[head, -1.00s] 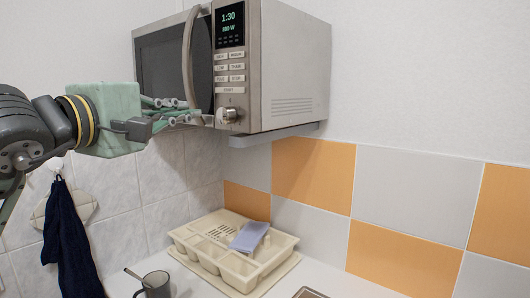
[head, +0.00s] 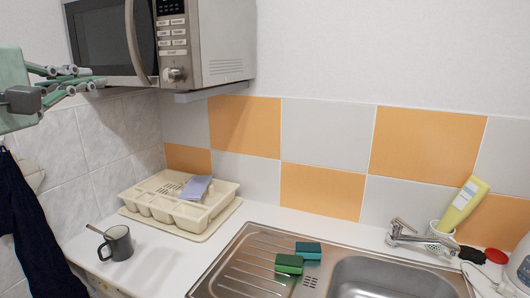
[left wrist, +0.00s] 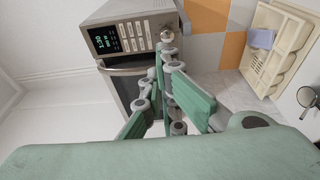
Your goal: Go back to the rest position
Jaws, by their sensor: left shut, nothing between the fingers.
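My left gripper (head: 88,80) is green and grey and sits at the left edge of the head view, in front of the lower left of the microwave. Its fingers are shut with nothing between them. In the left wrist view the gripper (left wrist: 165,55) points at the microwave (left wrist: 130,35), whose display and buttons show beyond the fingers. The silver microwave (head: 225,40) sits on a grey wall shelf (head: 210,92) in the head view, and its door looks shut. My right gripper is not in view.
A steel sink (head: 385,280), two green sponges (head: 289,264) and a yellow bottle (head: 462,203) are further right. A dark towel (head: 35,240) hangs left.

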